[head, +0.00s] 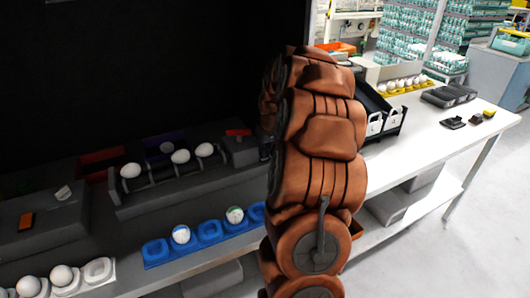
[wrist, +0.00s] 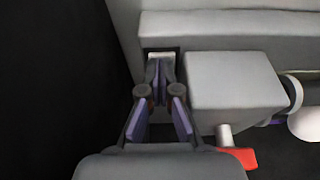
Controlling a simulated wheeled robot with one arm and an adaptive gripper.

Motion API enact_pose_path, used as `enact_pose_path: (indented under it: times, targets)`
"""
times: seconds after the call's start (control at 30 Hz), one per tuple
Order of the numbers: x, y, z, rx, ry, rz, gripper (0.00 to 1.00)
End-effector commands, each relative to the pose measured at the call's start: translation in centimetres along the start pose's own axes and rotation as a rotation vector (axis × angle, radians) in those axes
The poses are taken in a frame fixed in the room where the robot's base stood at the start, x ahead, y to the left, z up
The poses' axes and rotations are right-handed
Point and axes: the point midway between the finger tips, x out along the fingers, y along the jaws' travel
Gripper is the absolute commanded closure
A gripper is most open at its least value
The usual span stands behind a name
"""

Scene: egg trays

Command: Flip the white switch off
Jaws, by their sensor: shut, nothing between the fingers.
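My gripper (wrist: 160,74) is shut and empty in the wrist view, its fingertips together in a narrow recess beside a grey box. A small white piece (wrist: 161,55), which looks like the white switch, shows just beyond the fingertips. They partly cover it, so I cannot tell whether they touch it or which way it is set. In the head view my arm hides the gripper and this spot.
A red-ended lever (wrist: 236,156) sticks out of the grey box (wrist: 234,80), close to the gripper's right. An egg (wrist: 306,123) lies further right. In the head view, eggs sit on a roller rack (head: 150,185), with a blue tray (head: 157,251) in front.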

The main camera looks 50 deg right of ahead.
Motion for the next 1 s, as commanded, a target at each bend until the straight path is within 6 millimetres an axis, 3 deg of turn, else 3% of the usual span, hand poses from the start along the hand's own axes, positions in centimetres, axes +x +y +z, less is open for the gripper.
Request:
enact_pose_path:
  times: [0.4, 0.77, 1.0]
  targets:
    - [-0.2, -0.1, -1.4, -0.001, 0.001, 0.000, 1.00]
    - [-0.4, 0.0, -1.5, 0.000, 0.001, 0.000, 1.00]
    - [-3.3, -0.1, -2.2, -0.003, 0.006, 0.001, 1.00]
